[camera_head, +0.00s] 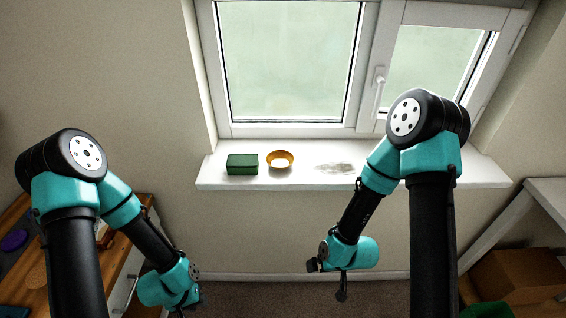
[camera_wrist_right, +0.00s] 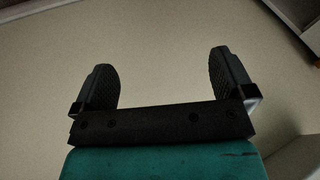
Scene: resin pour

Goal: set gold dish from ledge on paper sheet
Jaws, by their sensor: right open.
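The gold dish (camera_head: 280,159) sits on the white window ledge (camera_head: 400,173), just right of a green block. It is round and shallow, with a pale inside. My right gripper (camera_head: 342,290) hangs below and in front of the ledge, apart from the dish. In the right wrist view its two dark fingers (camera_wrist_right: 161,65) are spread with nothing between them. My left gripper (camera_head: 200,302) is low at the left, by the wooden bench, and its fingers are too hidden to read.
The green block (camera_head: 242,164) stands close left of the dish. A greyish patch (camera_head: 335,168) marks the ledge to its right. The window handle (camera_head: 379,85) is above. A wooden bench (camera_head: 130,260) with a purple item (camera_head: 14,240) is left; a cardboard box (camera_head: 515,275) is right.

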